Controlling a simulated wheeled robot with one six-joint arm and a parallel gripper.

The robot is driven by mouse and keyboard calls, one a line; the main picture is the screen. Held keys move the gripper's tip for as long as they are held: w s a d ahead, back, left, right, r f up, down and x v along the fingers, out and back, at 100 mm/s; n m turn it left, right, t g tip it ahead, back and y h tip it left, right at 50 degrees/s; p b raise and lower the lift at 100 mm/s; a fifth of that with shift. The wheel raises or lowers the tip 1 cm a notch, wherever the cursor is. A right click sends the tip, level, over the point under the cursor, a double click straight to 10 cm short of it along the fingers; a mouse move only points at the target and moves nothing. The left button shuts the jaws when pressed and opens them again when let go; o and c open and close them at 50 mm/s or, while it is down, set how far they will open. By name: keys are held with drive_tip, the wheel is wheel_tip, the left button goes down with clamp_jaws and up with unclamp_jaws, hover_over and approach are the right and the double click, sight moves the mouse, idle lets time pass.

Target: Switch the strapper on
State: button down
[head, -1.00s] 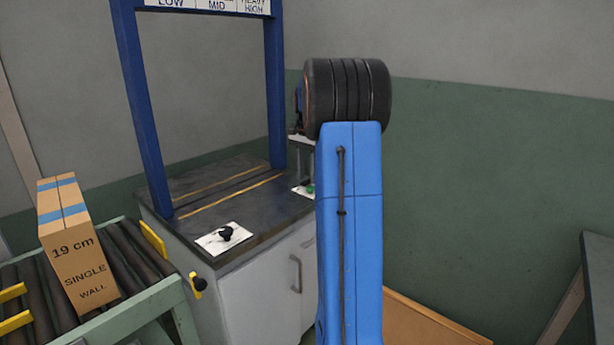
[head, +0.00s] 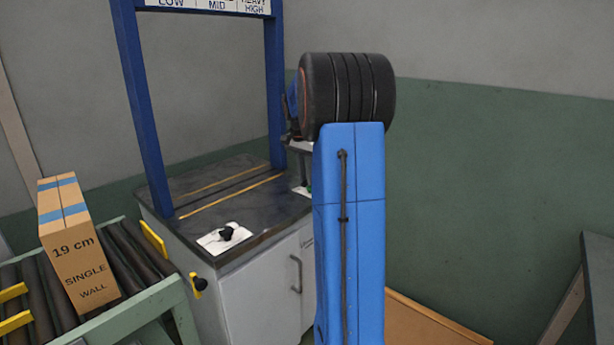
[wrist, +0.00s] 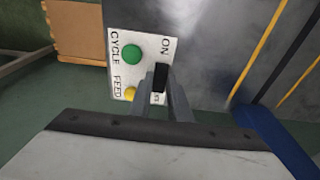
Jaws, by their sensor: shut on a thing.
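The strapper stands at centre left, with a dark worktop (head: 225,185), a blue arch (head: 137,100) and a grey cabinet below. In the wrist view its white control panel (wrist: 119,60) carries a green CYCLE button (wrist: 131,55), a yellow FEED button (wrist: 130,93) and a black switch (wrist: 160,76) beside the word ON. My gripper (wrist: 165,90) is shut on the black switch; its fingers hide part of the panel's lower lettering. In the head view my blue arm hides most of the gripper and the panel (head: 302,191).
A roller conveyor (head: 125,262) at the left carries a cardboard box (head: 72,245) marked 19 cm. A black knob (head: 226,233) sits on a white plate at the worktop's near corner. A brown board (head: 430,325) lies low behind my arm.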

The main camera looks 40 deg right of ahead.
drive_tip(key=shift+a+h, duration=0.2)
drive_tip(key=shift+h, duration=0.4)
drive_tip(key=c, duration=1.6)
unclamp_jaws()
drive_tip(key=shift+c, duration=0.2)
drive_tip(key=v, duration=1.7)
drive_tip(key=shift+r, duration=0.15)
